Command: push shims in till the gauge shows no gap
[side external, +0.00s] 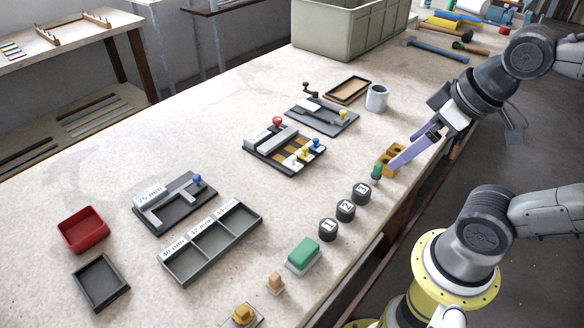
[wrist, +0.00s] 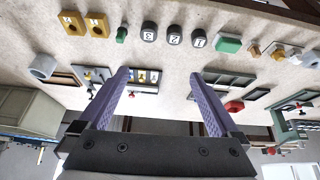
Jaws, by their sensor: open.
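My gripper (side external: 398,162) is at the right edge of the bench, close to the yellow block with holes (side external: 383,168). In the wrist view its two purple fingers (wrist: 157,76) stand wide apart with nothing gripped. The fixture shows between the fingers in the wrist view, farther off. A second dark fixture (side external: 172,217), labelled 75 mm, holds pale bars and a blue knob (side external: 197,179). I cannot tell which pieces are the shims or the gauge.
Numbered black discs (side external: 346,209), a green cylinder (side external: 376,172) and a green block (side external: 304,251) line the near edge. A three-bay labelled tray (side external: 257,214), red tray (side external: 82,231), grey cup (side external: 377,98) and large bin (side external: 345,36) stand around. The bench's far left is clear.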

